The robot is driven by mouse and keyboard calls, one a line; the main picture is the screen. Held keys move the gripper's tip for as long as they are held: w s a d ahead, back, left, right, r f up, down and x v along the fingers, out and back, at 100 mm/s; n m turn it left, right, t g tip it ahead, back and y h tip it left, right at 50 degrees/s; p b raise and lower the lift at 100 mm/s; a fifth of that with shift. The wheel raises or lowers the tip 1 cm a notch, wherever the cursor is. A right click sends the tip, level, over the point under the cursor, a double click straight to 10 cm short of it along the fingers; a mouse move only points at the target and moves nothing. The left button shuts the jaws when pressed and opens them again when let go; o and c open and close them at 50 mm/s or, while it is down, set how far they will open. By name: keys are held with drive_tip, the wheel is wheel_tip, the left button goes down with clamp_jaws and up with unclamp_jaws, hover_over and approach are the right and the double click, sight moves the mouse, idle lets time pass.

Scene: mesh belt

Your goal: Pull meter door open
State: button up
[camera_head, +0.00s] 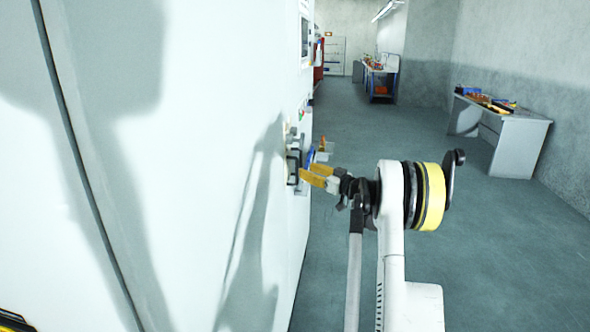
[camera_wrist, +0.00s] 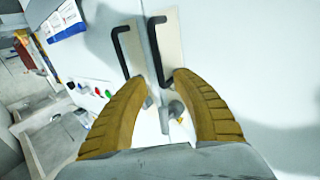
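The white cabinet front (camera_head: 190,120) fills the left of the head view. Two black bar handles stand on it side by side on pale plates, one on each side of a seam: the left handle (camera_wrist: 123,45) and the right handle (camera_wrist: 154,50) in the wrist view. I cannot tell which belongs to the meter door. In the head view a dark handle (camera_head: 292,166) shows at the cabinet's edge. My gripper (camera_wrist: 163,82) has its yellow fingers apart, with the right handle's lower end between the tips. The gripper (camera_head: 303,175) is close to the handles in the head view; contact is unclear.
Colored buttons (camera_wrist: 97,91) and a blue-and-white label (camera_wrist: 64,20) are on the cabinet left of the handles. A workbench with items (camera_head: 515,130) stands at right, and a blue cart (camera_head: 380,82) farther back. The floor (camera_head: 500,240) between is clear.

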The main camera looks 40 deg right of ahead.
sight(297, 181)
drive_tip(key=w, duration=0.3)
drive_tip(key=w+b, duration=0.1)
drive_tip(key=w, duration=0.1)
drive_tip(key=shift+w+a, duration=0.3)
clamp_jaws()
